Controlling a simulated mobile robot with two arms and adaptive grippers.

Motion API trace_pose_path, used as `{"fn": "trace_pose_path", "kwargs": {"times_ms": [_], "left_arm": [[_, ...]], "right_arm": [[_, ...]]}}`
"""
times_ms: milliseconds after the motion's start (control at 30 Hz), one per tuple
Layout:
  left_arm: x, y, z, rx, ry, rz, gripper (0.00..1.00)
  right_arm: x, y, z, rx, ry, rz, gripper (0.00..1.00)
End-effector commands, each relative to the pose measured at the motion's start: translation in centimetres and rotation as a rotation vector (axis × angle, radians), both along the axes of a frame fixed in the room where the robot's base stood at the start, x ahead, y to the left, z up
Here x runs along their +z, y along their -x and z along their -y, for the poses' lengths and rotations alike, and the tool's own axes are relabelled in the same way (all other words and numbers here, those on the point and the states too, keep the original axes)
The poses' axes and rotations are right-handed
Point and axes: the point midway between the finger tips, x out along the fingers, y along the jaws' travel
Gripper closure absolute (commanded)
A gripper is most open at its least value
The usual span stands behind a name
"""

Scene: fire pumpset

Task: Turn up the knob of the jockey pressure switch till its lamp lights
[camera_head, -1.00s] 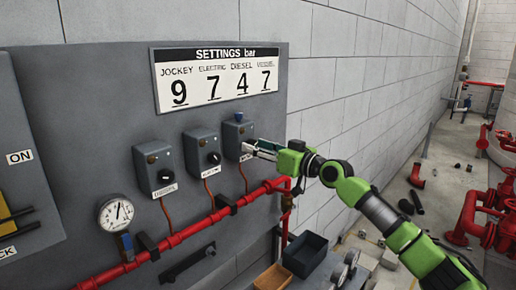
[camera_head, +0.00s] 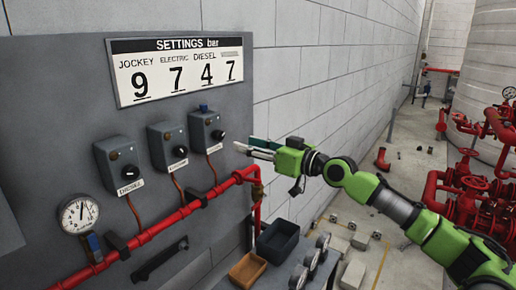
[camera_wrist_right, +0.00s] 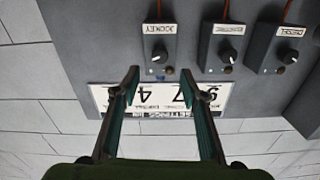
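The jockey pressure switch (camera_head: 203,125) is the rightmost of three grey boxes on the panel in the head view. Its black knob (camera_head: 218,135) is uncovered; its label reads JOCKEY in the upside-down right wrist view, where the knob (camera_wrist_right: 160,53) lies ahead between the fingertips. A blue piece (camera_head: 204,107) sits on the box's top. I see no lit lamp on it; the lamp is too small to judge surely. My right gripper (camera_head: 243,146) is open and empty, just right of the box, apart from the knob. My left gripper is not in view.
The electric switch (camera_head: 167,145) and diesel switch (camera_head: 118,165) stand to the left. A settings board (camera_head: 180,72) above reads jockey 9, electric 7, diesel 4. A pressure gauge (camera_head: 79,214) and red pipe (camera_head: 165,232) run below. Dark (camera_head: 277,240) and brown (camera_head: 247,270) bins stand under.

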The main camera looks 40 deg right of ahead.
Motion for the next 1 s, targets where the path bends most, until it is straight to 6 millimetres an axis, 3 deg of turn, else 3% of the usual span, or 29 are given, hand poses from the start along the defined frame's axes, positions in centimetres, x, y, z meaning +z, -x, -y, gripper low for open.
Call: {"fn": "trace_pose_path", "kwargs": {"times_ms": [400,1000], "left_arm": [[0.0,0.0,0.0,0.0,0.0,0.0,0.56],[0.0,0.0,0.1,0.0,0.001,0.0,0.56]], "right_arm": [[-0.1,2.3,0.8,0.0,-0.002,-0.002,0.6],[0.0,2.5,0.9,0.0,-0.001,0.001,0.6]]}}
